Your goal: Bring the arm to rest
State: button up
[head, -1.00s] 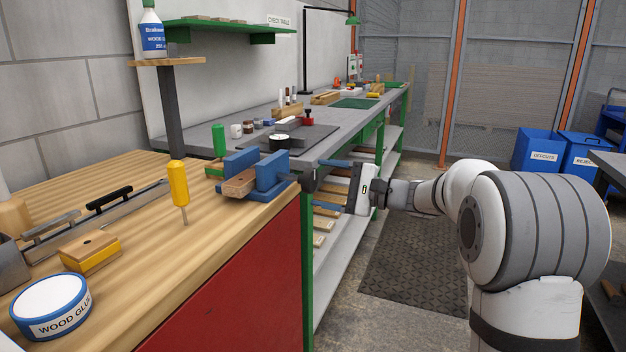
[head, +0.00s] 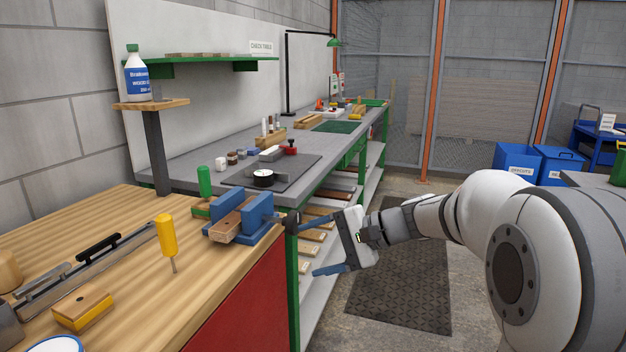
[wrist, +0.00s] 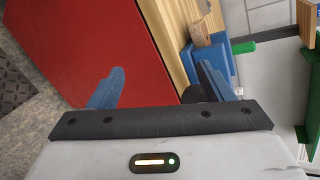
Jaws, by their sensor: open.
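My gripper (head: 322,247) is open, its two blue fingers spread wide with nothing between them. In the head view it is beside the right end of the wooden bench, close to the blue vise (head: 240,218). One finger lies near the vise's screw end; I cannot tell whether they touch. The vise holds a wooden block (head: 226,226). In the wrist view the fingers (wrist: 160,88) frame the red bench side (wrist: 110,40), with the blue vise (wrist: 212,62) behind the right finger. My arm reaches in from the right.
The wooden bench (head: 100,225) carries a yellow-handled tool (head: 166,236) and a wood and yellow block (head: 83,311). The grey check table (head: 200,165) stands behind, with boards on shelves below. A dark floor mat (head: 405,290) lies under my arm. Blue bins (head: 515,160) stand far right.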

jog(key=s+d+r+n+h+p, duration=0.3)
jog(key=s+d+h+p, duration=0.3)
jog(key=s+p, duration=0.3)
jog(key=s+d+r+n+h+p, duration=0.4)
jog(key=s+d+r+h+p, duration=0.2)
jog(key=s+p, duration=0.3)
jog(key=s+d, duration=0.1)
jog(key=s, duration=0.3)
jog(key=shift+s+d+h, duration=0.2)
jog(key=shift+d+h, duration=0.05)
jog(key=shift+h, duration=0.05)
